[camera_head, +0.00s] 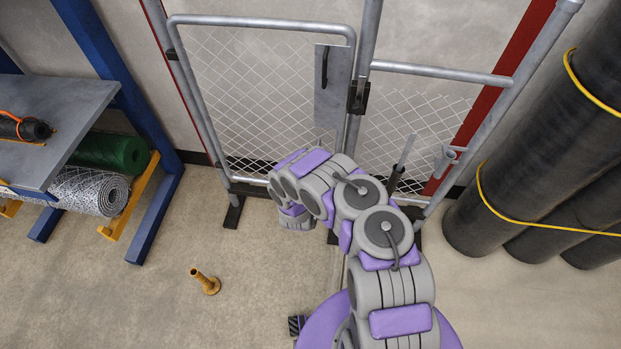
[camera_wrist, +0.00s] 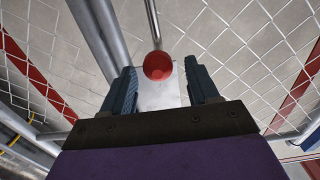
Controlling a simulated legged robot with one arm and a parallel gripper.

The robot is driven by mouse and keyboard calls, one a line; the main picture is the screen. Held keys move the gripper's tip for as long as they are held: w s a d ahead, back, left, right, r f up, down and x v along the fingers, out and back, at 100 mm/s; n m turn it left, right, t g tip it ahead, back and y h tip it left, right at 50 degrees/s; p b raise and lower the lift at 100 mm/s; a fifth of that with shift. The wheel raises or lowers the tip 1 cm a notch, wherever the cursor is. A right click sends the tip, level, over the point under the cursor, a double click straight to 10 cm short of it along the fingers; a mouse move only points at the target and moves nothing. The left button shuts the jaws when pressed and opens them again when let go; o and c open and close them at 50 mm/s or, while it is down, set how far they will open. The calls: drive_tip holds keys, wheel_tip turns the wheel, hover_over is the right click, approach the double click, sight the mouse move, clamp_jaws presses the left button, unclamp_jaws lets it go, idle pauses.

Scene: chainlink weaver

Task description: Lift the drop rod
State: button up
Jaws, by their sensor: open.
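In the wrist view, a thin grey rod (camera_wrist: 152,20) ends in a red ball knob (camera_wrist: 157,66), which I take for the drop rod. My gripper (camera_wrist: 162,80) is open, with one dark finger on each side of the knob. Gaps show between the knob and both fingers. How far the knob lies along the fingers I cannot tell. A pale metal plate shows behind the knob. In the head view, my bent arm covers the lower middle of the gate (camera_head: 260,24), and I cannot make out the fingers or the red knob there.
A second mesh panel (camera_head: 425,125) stands right of the gate, with a slanted grey rod (camera_head: 404,155) near it. Thick dark rolls (camera_head: 540,130) stand at the right. A blue rack (camera_head: 150,215) with rolls is at the left. A brass floor piece (camera_head: 207,282) stands on open floor.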

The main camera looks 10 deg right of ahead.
drive_tip(key=p+v, duration=0.3)
drive_tip(key=v, duration=0.9)
drive_tip(key=shift+s+p, duration=0.3)
drive_tip(key=shift+s, duration=0.1)
drive_tip(key=shift+a, duration=0.15)
drive_tip(key=w+d+r+m+g+y+b, duration=0.15)
drive_tip(key=w+d+r+g, duration=0.25)
drive_tip(key=w+r+g, duration=0.45)
wheel_tip(320, 180, up, 8)
drive_tip(key=s+y, duration=0.1)
drive_tip(key=s, duration=0.2)
drive_tip(key=s+a+r+n+g+y+b, duration=0.25)
drive_tip(key=s+r+g, duration=0.25)
drive_tip(key=s+r, duration=0.8)
drive_tip(key=s+d+r+n+g, duration=0.1)
drive_tip(key=s+d+r+g, duration=0.1)
drive_tip(key=s, duration=1.3)
drive_tip(key=s+d+r+n+g, duration=0.1)
drive_tip(key=s+r+g, duration=0.2)
drive_tip(key=s, duration=1.2)
drive_tip(key=shift+d+r+n+y+b, duration=0.3)
drive_tip(key=shift+d+r+b, duration=0.1)
drive_tip(key=shift+r, duration=0.45)
